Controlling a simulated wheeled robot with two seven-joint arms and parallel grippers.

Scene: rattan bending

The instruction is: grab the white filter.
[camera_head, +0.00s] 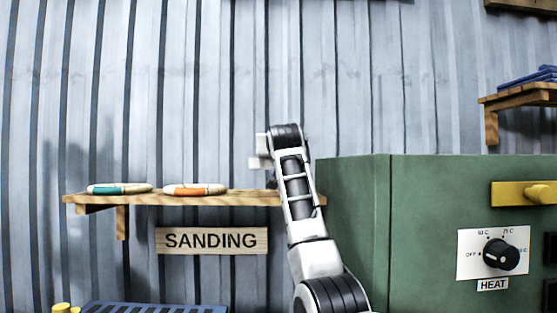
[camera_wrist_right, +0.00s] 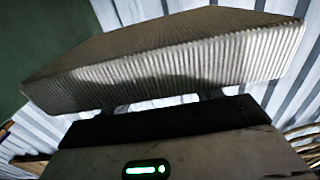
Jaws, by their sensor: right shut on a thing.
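The white filter (camera_wrist_right: 175,62) fills the upper part of the right wrist view. It is a wide, flat, pleated block, greyish in the shade. My right gripper (camera_wrist_right: 165,108) is shut on its near edge, with the fingers mostly hidden beneath it and behind the dark gripper body. In the head view my right arm reaches up the middle, in front of the wall, and its wrist hides most of the gripper. White parts show left of the wrist, but I cannot tell whether they are filter or gripper. My left gripper is not in view.
A green cabinet (camera_head: 350,215) with a heat dial (camera_head: 500,254) and yellow handle (camera_head: 528,193) stands right. A blue slatted rack (camera_head: 150,308) is lower left.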

